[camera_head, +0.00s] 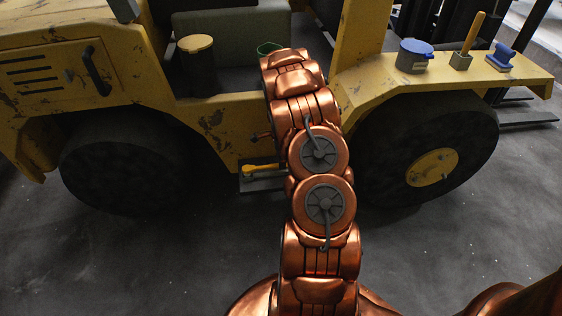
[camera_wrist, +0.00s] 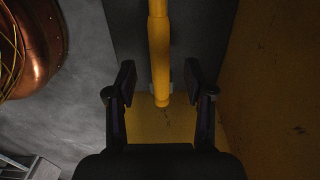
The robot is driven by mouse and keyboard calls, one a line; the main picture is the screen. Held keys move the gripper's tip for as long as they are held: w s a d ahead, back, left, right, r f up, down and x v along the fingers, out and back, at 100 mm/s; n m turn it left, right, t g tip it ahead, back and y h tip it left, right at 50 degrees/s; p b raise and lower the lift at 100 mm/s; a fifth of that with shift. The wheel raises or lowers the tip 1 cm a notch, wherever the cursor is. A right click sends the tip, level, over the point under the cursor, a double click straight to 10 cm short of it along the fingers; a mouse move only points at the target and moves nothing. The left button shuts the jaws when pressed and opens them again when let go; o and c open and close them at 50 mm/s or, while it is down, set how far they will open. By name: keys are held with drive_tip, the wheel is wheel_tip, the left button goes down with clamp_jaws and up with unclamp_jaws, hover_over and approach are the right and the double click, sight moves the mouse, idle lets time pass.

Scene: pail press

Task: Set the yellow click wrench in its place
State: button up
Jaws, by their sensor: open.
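The yellow click wrench (camera_head: 260,169) lies on a dark step low on the yellow vehicle's side, just left of my arm in the head view. Its right part is hidden behind my arm. In the wrist view the wrench (camera_wrist: 158,50) shows as a yellow rod running up out of the picture, its rounded end toward me. My gripper (camera_wrist: 160,80) is open, with one finger on each side of the rod and a visible gap on both sides. In the head view my arm hides the gripper.
The dark step (camera_head: 262,185) juts out below the vehicle's body, between two big tyres.

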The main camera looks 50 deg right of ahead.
wheel_tip(320, 180, up, 10)
idle(0.4)
drive_tip(key=shift+f, duration=0.1)
drive_tip(key=s+a+r+n+p, duration=0.4)
drive_tip(key=a+r+n+p, duration=0.25)
drive_tip(key=a+r, duration=0.65)
drive_tip(key=s+a+r+n+p, duration=0.45)
drive_tip(key=a+r+p, duration=0.45)
drive_tip(key=r, duration=0.9)
drive_tip(key=s+a+r+n+g+p, duration=0.1)
drive_tip(key=s+a+r+n+p, duration=0.5)
drive_tip(key=s, duration=0.4)
drive_tip(key=s+a+r+n+p, duration=0.7)
drive_tip(key=s+a+r+n, duration=0.1)
drive_tip(key=s+a+r, duration=0.1)
drive_tip(key=shift+s+a+r+g, duration=0.4)
drive_tip(key=shift+s+r, duration=0.5)
drive_tip(key=shift+s, duration=0.3)
